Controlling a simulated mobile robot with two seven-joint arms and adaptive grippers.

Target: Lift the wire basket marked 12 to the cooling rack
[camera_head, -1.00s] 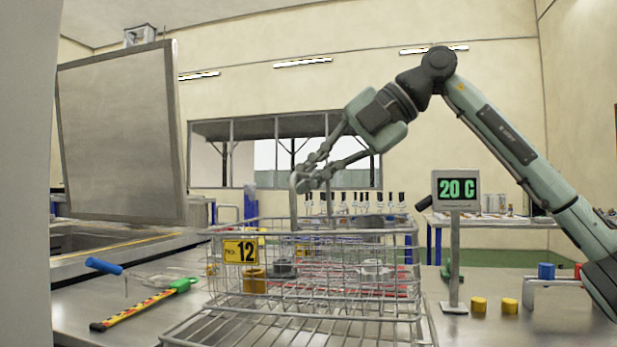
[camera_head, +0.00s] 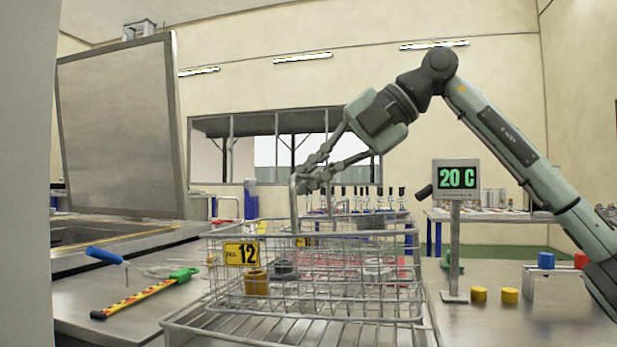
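The wire basket (camera_head: 241,254), with a yellow plate marked 12, is upright at front centre. It holds a brass piece (camera_head: 257,283) and grey pieces (camera_head: 285,268). The barred wire rack (camera_head: 185,332) is directly under it. The basket's bottom is at or just above the bars; I cannot tell whether it touches. My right gripper (camera_head: 305,186) comes in from the upper right, its fingers closed at the basket's upright handle (camera_head: 295,212). My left gripper is not in view.
A 20 C display (camera_head: 456,178) stands on a post just right of the basket, near two yellow caps (camera_head: 479,294). A striped stick with a green end (camera_head: 145,294) and a blue-handled tool (camera_head: 104,256) lie left. A large metal lid (camera_head: 120,130) stands raised at left.

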